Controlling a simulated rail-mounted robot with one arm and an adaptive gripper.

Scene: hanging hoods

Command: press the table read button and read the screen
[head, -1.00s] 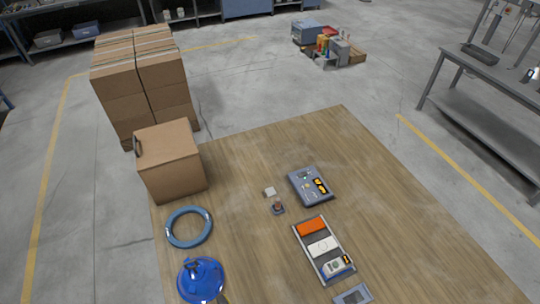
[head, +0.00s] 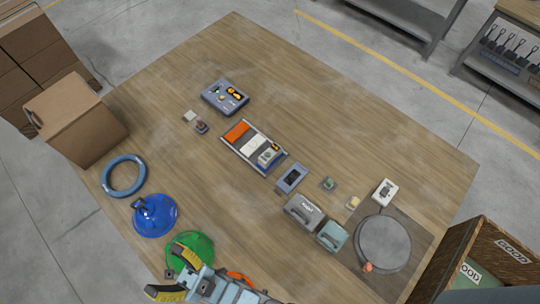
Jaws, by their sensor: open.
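My gripper (head: 172,273) is open at the bottom left of the head view, over or beside a green hood (head: 190,250), far from the small devices. A small dark block with a green top (head: 328,183) is on the table (head: 340,120), right of a grey box with a dark screen (head: 292,178). Another small dark block with a reddish top (head: 201,127) sits below left of a grey-blue panel with orange displays (head: 225,97). Either block could be the read button; I cannot tell which. No text on the screens is legible.
A tray of small items (head: 280,169), a blue hood (head: 154,214), a blue ring (head: 124,176), grey and teal cases (head: 303,213), and a round grey plate (head: 383,243) occupy the table. A cardboard box (head: 75,118) stands left, a wooden bin (head: 500,256) right. The upper right tabletop is clear.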

